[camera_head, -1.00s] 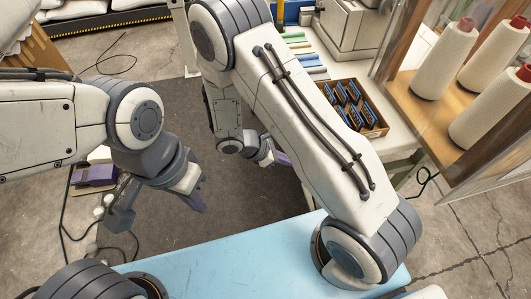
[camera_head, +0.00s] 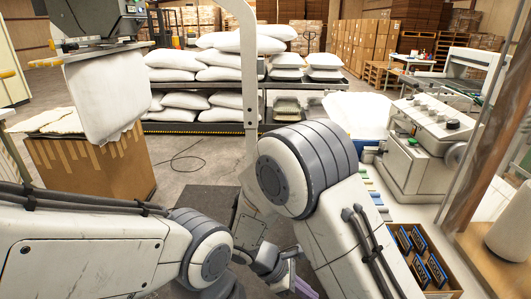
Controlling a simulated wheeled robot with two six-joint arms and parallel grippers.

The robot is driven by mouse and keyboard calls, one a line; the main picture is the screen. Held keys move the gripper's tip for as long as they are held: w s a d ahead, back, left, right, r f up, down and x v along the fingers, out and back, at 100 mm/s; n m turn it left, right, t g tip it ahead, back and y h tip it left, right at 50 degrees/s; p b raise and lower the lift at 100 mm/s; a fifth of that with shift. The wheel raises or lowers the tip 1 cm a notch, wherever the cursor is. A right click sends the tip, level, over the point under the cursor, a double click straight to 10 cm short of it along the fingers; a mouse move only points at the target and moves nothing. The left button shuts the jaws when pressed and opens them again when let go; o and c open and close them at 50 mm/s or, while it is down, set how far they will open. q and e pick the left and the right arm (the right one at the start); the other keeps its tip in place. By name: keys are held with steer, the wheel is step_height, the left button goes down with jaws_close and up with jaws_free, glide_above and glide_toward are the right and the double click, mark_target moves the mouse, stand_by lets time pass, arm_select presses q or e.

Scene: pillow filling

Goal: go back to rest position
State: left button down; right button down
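My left arm comes in from the left edge, and its wrist is cut off by the bottom edge, so the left gripper is out of view. My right arm rises from the bottom right and bends at a large grey joint. Its forearm points down behind the upper arm to the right gripper (camera_head: 292,280) near the bottom middle. One purple fingertip shows there, partly cut off and hidden, so its opening cannot be made out.
White pillows (camera_head: 233,74) lie stacked on a two-level rack at the back.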

steer(key=s+a+r+m+y, duration=0.3)
steer(key=s+r+m+y, duration=0.1)
steer(key=s+r, duration=0.3)
steer(key=s+a+r+m+y, duration=0.3)
steer(key=s+r+m+y, duration=0.2)
steer(key=s+r, duration=0.2)
steer(key=shift+s+a+t, duration=0.4)
steer(key=shift+s, duration=0.5)
